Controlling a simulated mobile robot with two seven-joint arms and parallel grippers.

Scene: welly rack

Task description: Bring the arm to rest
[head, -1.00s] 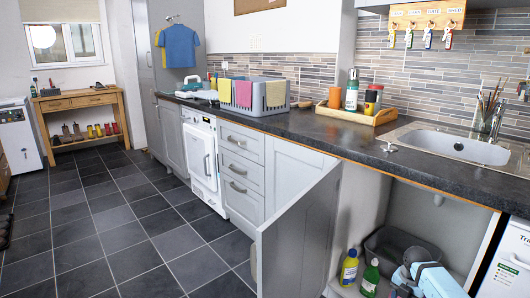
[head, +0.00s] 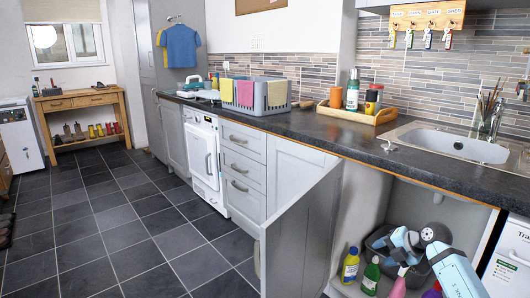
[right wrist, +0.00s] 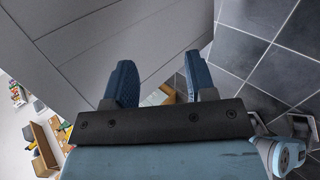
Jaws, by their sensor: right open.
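My right arm (head: 455,270) shows in the head view at the lower right, in front of the open cupboard under the sink. In the right wrist view my right gripper (right wrist: 161,65) has its two blue fingers well apart, with nothing held between them. Its fingertips are hard to make out in the head view. Past the fingers, the wrist view shows a grey panel and dark floor tiles. My left gripper is in neither view.
The open cupboard door (head: 298,235) stands out into the room. A yellow bottle (head: 350,266), a green bottle (head: 371,275) and a dark basin (head: 378,238) are in the cupboard, close to my arm. The worktop (head: 330,131) runs above. The tiled floor (head: 120,225) at left is clear.

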